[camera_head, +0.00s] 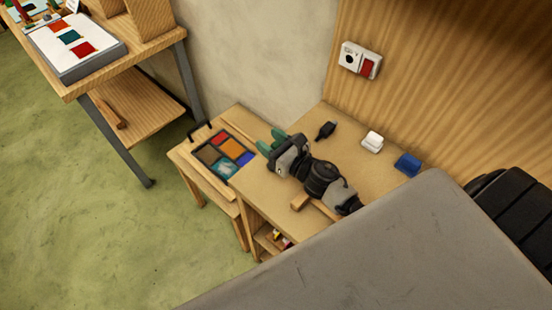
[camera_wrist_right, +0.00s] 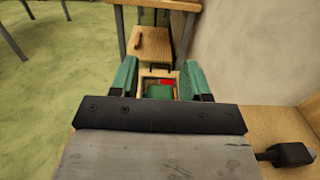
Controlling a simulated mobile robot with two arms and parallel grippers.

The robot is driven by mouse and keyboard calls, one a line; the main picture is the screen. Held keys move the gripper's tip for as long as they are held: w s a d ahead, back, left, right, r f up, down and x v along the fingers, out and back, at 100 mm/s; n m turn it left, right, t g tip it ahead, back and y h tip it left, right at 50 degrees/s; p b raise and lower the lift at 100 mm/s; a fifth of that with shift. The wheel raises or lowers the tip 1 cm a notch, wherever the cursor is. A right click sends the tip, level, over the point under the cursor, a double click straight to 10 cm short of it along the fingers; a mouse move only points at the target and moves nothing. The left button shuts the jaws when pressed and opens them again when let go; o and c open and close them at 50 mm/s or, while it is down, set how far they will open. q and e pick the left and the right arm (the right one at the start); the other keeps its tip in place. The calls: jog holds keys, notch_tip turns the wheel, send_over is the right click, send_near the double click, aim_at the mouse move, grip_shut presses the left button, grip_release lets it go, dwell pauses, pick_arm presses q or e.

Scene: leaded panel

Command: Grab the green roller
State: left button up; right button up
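My right gripper (camera_head: 271,141) reaches over the wooden bench from the lower right, its two green fingers apart. In the right wrist view the fingers (camera_wrist_right: 159,80) stand wide apart. A small green piece (camera_wrist_right: 159,92) shows between them, with gaps on both sides; its lower part is hidden by the gripper body. I cannot tell whether it is the green roller. In the head view no separate green roller can be made out; the gripper may hide it. My left gripper is not in view.
A coloured glass panel (camera_head: 223,154) lies left of the gripper. A black tool (camera_head: 326,130), a white block (camera_head: 372,142) and a blue block (camera_head: 407,163) are on the bench near the wall. A wooden table (camera_head: 120,75) holding a white board stands upper left. Green floor lies open at left.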

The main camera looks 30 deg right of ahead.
grip_shut()
